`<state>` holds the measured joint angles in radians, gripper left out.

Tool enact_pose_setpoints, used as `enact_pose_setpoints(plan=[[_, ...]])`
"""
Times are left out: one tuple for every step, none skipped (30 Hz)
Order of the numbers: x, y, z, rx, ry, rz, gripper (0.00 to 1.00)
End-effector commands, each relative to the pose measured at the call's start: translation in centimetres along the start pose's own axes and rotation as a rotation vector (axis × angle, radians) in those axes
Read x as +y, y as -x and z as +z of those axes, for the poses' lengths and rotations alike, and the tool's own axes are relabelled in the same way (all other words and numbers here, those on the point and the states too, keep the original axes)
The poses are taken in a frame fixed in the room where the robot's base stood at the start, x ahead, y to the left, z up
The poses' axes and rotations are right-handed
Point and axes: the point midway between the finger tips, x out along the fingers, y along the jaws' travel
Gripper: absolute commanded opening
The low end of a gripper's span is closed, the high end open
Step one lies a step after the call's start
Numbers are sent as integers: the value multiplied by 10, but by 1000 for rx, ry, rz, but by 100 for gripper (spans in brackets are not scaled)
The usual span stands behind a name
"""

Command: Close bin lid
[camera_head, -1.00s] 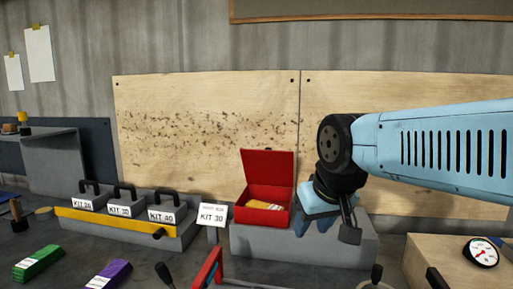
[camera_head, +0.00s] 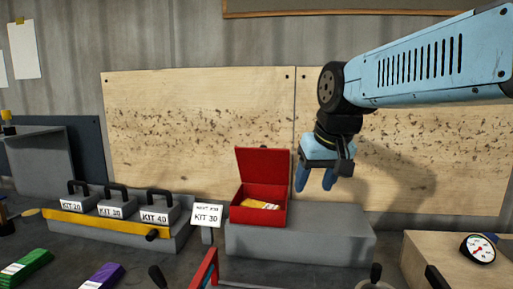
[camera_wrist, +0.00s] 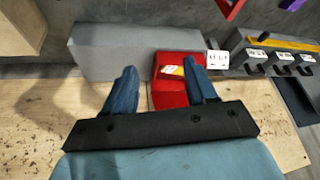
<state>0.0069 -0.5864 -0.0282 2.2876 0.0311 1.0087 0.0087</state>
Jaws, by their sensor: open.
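A red bin (camera_head: 258,212) stands on the left end of a grey block, with its red lid (camera_head: 262,166) tilted up and open at the back. A yellow item with a white part (camera_head: 262,203) lies inside. My gripper (camera_head: 315,183) is open and empty, above the grey block and to the right of the bin. In the wrist view, my gripper's blue fingers (camera_wrist: 160,84) are spread apart, and the red bin (camera_wrist: 168,94) shows beyond and between them, nearer the right finger, which hides part of it.
The grey block (camera_head: 310,245) has free room right of the bin. A sign reading KIT 30 (camera_head: 207,217) stands left of it. Several kit boxes (camera_head: 112,207) sit in a rack further left. A gauge (camera_head: 480,249) lies on a wooden box at right. Plywood panels (camera_head: 195,130) stand behind.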

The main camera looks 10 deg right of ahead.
Motion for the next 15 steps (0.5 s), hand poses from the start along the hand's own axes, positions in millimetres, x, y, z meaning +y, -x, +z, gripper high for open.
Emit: enact_pose_setpoints(plan=[[-1, 4, -17, -13, -11, -5, 56], [-1, 6, -26, -19, -17, -8, 56], [-2, 9, -38, -29, -25, -12, 56], [-2, 11, -47, -36, -31, -15, 56], [-2, 13, -56, -43, -37, -18, 56], [-3, 15, -68, -51, -45, -21, 56], [-3, 17, -77, -59, -51, -24, 56], [-4, 19, -86, -65, -57, -27, 56], [-4, 20, -97, -74, -65, -31, 56], [-4, 21, -106, -82, -71, -34, 56], [-4, 22, -115, -87, -77, -37, 56], [-4, 23, -126, -98, -84, -40, 56], [-4, 23, -135, -103, -90, -42, 56], [-4, 24, -144, -110, -95, -45, 56], [-4, 24, -155, -119, -102, -49, 56]])
